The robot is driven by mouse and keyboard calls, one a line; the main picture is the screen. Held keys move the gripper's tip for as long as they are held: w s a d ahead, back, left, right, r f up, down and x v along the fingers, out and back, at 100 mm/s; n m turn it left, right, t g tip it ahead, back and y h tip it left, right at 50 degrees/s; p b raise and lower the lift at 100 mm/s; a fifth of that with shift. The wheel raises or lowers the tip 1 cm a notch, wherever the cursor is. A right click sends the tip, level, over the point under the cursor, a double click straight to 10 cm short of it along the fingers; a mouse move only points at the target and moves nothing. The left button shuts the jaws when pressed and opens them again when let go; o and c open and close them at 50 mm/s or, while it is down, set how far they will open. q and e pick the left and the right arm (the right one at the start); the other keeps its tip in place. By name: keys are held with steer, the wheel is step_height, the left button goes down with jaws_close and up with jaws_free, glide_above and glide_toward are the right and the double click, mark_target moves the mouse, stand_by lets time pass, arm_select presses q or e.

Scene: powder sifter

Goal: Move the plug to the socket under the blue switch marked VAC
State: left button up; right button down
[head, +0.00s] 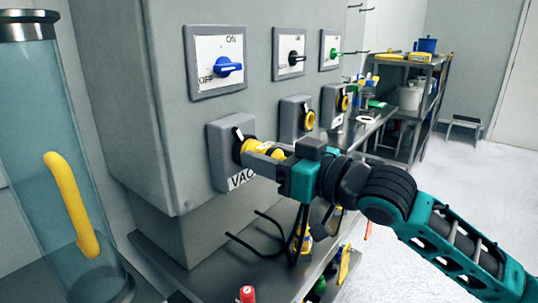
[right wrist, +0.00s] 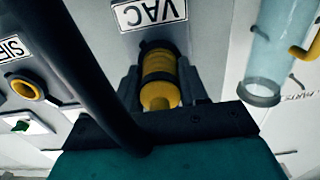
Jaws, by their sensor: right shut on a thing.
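The blue switch (head: 228,67) sits on a white plate at the left of the grey cabinet. The grey VAC socket box (head: 219,152) is below it, with its VAC label (head: 241,179) at the bottom; the label also shows in the right wrist view (right wrist: 150,13). My right gripper (head: 264,155) is shut on the yellow plug (right wrist: 160,92) right at the VAC socket opening. The plug lines up with the opening and its front end is hidden there; I cannot tell how deep it sits. My left gripper is not in view.
Two more sockets (head: 308,120) (head: 343,103) stand to the right, under a black switch (head: 294,58) and a green switch (head: 334,52). A black cable (right wrist: 85,65) crosses the right wrist view. A clear cylinder (head: 40,150) stands at the left. A metal bench (head: 190,285) runs below.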

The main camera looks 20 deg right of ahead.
steer(key=c, duration=0.5)
jaws_free()
arm_select(q)
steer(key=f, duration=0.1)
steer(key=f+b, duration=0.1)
steer(key=b, duration=0.1)
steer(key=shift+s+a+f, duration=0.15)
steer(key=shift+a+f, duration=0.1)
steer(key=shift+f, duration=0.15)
arm_select(e)
steer(key=v, duration=1.2)
steer(key=shift+s+d, duration=0.25)
steer(key=shift+d, duration=0.05)
